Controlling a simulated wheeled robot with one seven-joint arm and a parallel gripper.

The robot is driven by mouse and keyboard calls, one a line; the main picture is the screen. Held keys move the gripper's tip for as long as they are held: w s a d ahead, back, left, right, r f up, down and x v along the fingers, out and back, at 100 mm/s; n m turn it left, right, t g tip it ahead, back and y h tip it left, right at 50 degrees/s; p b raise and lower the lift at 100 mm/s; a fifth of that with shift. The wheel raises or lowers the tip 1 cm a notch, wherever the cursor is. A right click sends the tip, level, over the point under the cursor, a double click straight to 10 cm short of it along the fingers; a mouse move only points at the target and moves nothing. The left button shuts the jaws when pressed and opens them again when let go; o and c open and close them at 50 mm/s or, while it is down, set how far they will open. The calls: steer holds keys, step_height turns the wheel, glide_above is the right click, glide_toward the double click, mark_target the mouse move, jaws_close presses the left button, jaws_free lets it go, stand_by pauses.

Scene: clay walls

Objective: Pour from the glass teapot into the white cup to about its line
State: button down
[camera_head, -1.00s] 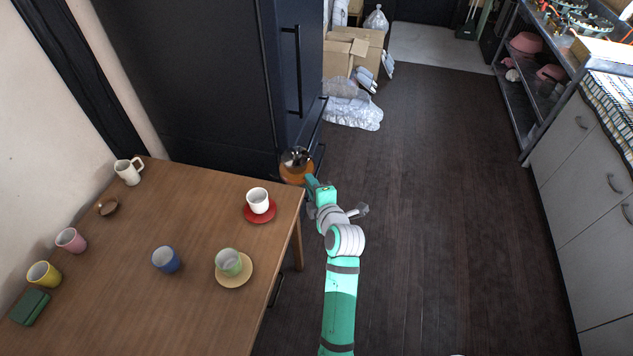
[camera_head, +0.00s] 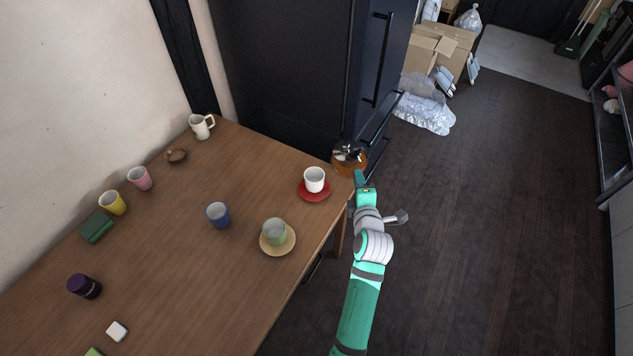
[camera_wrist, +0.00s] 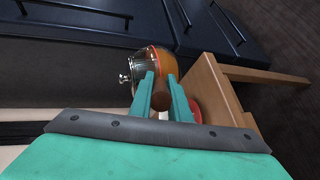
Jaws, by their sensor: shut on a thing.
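The glass teapot (camera_head: 349,160), with amber liquid in it, is held just beyond the table's far right corner. My gripper (camera_head: 360,181) is shut on its handle; in the wrist view the teal fingers (camera_wrist: 162,88) close around the brown handle (camera_wrist: 161,97), and the teapot's glass body (camera_wrist: 147,64) lies beyond them. The white cup (camera_head: 314,178) stands upright on a red saucer (camera_head: 312,195) near that corner, to the left of the teapot. The teapot is apart from the cup. The cup's line and the level inside cannot be made out.
On the wooden table (camera_head: 180,263) stand a green cup (camera_head: 274,231) on a tan saucer, a blue cup (camera_head: 218,215), pink and yellow cups, a white mug (camera_head: 201,126) and a dark jar (camera_head: 84,286). A dark cabinet (camera_head: 285,70) rises behind the table. Floor on the right is open.

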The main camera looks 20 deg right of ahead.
steer(key=shift+a+f, duration=0.25)
steer(key=shift+f, duration=0.55)
steer(key=shift+n, duration=0.3)
steer(key=shift+r+h, duration=0.2)
steer(key=shift+h, duration=0.1)
steer(key=shift+r+n, duration=0.2)
steer(key=shift+n, duration=0.2)
steer(key=shift+a+r+n+h, duration=0.15)
steer(key=shift+r+n+h, duration=0.1)
steer(key=shift+n+h, duration=0.15)
stand_by(2.1)
stand_by(0.8)
